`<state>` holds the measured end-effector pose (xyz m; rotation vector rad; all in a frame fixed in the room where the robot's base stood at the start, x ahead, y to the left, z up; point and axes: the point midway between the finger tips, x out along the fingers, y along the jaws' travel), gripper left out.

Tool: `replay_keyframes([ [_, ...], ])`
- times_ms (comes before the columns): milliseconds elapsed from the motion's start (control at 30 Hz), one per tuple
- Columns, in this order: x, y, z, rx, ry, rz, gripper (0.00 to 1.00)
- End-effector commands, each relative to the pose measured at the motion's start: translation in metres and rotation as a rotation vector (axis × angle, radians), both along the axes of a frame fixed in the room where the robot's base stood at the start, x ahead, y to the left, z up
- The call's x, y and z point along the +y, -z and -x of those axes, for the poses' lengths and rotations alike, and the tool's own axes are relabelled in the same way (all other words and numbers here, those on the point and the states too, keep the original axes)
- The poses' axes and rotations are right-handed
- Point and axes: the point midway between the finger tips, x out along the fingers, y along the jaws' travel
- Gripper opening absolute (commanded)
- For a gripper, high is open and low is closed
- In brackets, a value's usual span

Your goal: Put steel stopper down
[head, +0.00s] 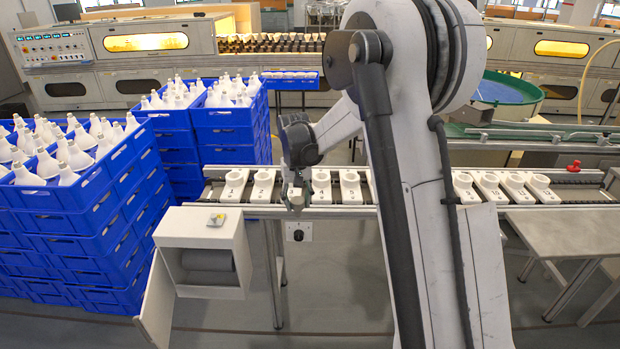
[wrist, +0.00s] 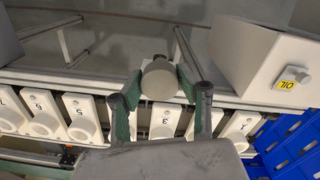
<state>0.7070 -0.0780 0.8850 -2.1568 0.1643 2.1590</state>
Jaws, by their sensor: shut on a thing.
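The steel stopper (wrist: 158,80) is a short grey cylinder in the wrist view, seen with its round face toward the camera. My gripper (wrist: 160,88) is shut on it, with a green-padded finger on each side.
The conveyor rail (head: 225,208) runs across below. A white open-fronted box (head: 200,231) with a knob on a yellow label (head: 216,219) stands at its near left. Blue crates of white bulbs (head: 105,205) stack farther left. A red knob (head: 574,165) sits at right.

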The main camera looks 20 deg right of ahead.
Motion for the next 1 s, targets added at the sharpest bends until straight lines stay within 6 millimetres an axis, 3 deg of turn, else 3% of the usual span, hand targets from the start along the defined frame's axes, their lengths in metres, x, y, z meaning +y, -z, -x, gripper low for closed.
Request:
replay_keyframes([
  [33, -0.02, -0.02, -0.019, 0.001, 0.029, 0.0, 0.04],
  [200, -0.07, -0.053, -0.062, 0.0, 0.098, 0.0, 0.04],
  [400, -0.103, -0.071, -0.084, 0.0, 0.14, 0.0, 0.04],
  [567, -0.114, -0.067, -0.096, 0.0, 0.148, 0.0, 0.04],
  [1000, -0.154, -0.026, -0.149, 0.0, 0.147, 0.0, 0.04],
])
